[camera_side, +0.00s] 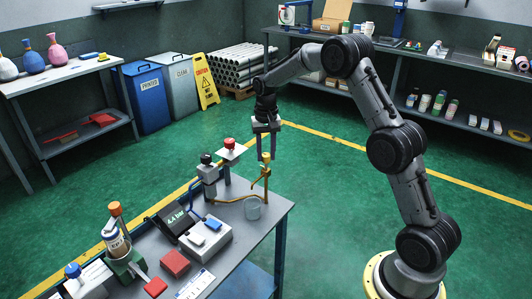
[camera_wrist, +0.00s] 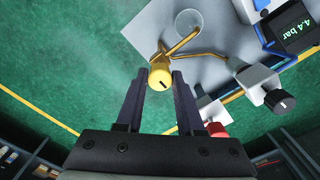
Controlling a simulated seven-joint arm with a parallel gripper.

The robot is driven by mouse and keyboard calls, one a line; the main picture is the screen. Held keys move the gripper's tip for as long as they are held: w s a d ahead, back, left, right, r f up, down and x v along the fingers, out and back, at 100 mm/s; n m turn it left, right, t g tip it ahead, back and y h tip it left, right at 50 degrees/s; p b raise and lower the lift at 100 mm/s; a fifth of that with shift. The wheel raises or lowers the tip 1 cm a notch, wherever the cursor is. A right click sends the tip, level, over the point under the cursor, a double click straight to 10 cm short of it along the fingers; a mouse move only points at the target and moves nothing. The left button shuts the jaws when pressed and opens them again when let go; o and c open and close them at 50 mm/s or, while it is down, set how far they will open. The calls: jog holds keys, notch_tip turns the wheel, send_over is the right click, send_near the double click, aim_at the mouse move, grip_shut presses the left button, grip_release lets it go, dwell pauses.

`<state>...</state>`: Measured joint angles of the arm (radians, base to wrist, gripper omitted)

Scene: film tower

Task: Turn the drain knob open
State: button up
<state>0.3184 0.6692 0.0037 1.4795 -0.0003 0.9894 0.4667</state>
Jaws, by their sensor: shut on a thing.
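The yellow drain knob (camera_side: 267,158) sits on top of a thin brass pipe (camera_side: 266,180) near the far right corner of the bench. In the wrist view the knob (camera_wrist: 160,79), with a dark mark on its face, lies between the fingertips. My gripper (camera_side: 266,155) points straight down from above, its two dark fingers on either side of the knob. It is shut on the drain knob. The wrist view shows the fingers (camera_wrist: 158,84) flanking it; exact contact is hard to see there. A clear glass cup (camera_side: 253,212) stands below the pipe's spout.
A red knob (camera_side: 229,144) and a black knob (camera_side: 206,159) stand close to the left of my gripper. A display reading 4.4 bar (camera_wrist: 295,32) is on the bench (camera_side: 274,207). Farther left are a grey box with buttons (camera_side: 205,238) and a red block (camera_side: 174,263).

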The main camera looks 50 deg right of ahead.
grip_shut()
jog(key=shift+m, duration=0.4)
jog(key=m, duration=0.3)
jog(key=shift+m, duration=0.3)
jog(key=m, duration=0.4)
jog(key=shift+m, duration=0.3)
jog(key=m, duration=0.4)
jog(key=shift+m, duration=2.4)
jog(key=shift+r, duration=0.1)
